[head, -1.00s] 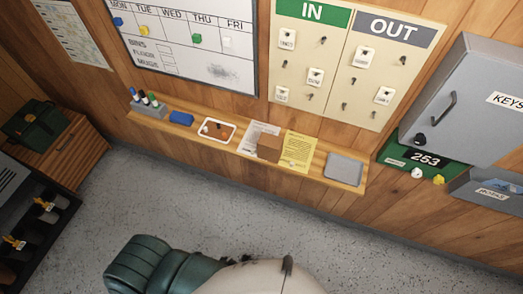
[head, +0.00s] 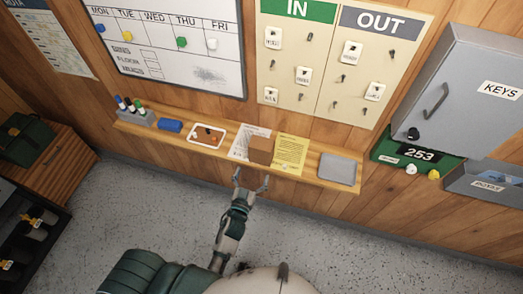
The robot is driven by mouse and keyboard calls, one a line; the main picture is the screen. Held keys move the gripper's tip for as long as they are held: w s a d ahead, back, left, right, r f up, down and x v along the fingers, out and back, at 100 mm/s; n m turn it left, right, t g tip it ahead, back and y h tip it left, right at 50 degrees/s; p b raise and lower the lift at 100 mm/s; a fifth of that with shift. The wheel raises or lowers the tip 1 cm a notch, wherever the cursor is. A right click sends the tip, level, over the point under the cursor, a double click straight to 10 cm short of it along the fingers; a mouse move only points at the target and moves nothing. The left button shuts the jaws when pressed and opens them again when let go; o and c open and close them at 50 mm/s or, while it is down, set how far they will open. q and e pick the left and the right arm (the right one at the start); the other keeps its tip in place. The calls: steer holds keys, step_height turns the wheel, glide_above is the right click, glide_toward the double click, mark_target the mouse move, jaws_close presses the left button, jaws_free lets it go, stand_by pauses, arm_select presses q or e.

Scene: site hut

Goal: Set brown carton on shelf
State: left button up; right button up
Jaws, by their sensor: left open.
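A small brown carton (head: 260,151) sits on the wooden wall shelf (head: 309,178), between a white printed sheet (head: 240,147) and a yellow sheet (head: 290,155), overlapping the white one. My left gripper (head: 252,180) is in front of the shelf's edge, just below the carton in the picture. Its two fingers are spread and nothing is between them. It appears apart from the carton. My right gripper is not in view.
The shelf also holds markers in a holder (head: 134,117), a blue eraser (head: 170,126), a white-rimmed tray (head: 206,144) and a grey tray (head: 338,169). A grey key cabinet (head: 462,95) and green 253 box (head: 410,153) are at right.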

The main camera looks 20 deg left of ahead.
arm_select(q)
steer(key=w+p, duration=0.1)
steer(key=w, duration=1)
steer(key=shift+w+d, duration=0.15)
steer(key=shift+w, duration=0.15)
steer(key=shift+s, duration=0.1)
steer(key=c, duration=1)
steer(key=shift+r+p, duration=0.35)
steer(key=shift+r, duration=0.2)
step_height(320, 180, up, 2)
steer(key=shift+r, duration=0.1)
steer(key=s+d+r+b, duration=0.15)
steer(key=s+d, duration=0.25)
steer(key=s, duration=1)
glide_toward(262, 145)
steer(key=w+a+r, duration=0.1)
steer(key=a+r, duration=0.2)
steer(key=a, duration=0.1)
steer(key=shift+w+d+r+y, duration=0.15)
steer(key=shift+d+r+y, duration=0.05)
steer(key=shift+d+y, duration=0.1)
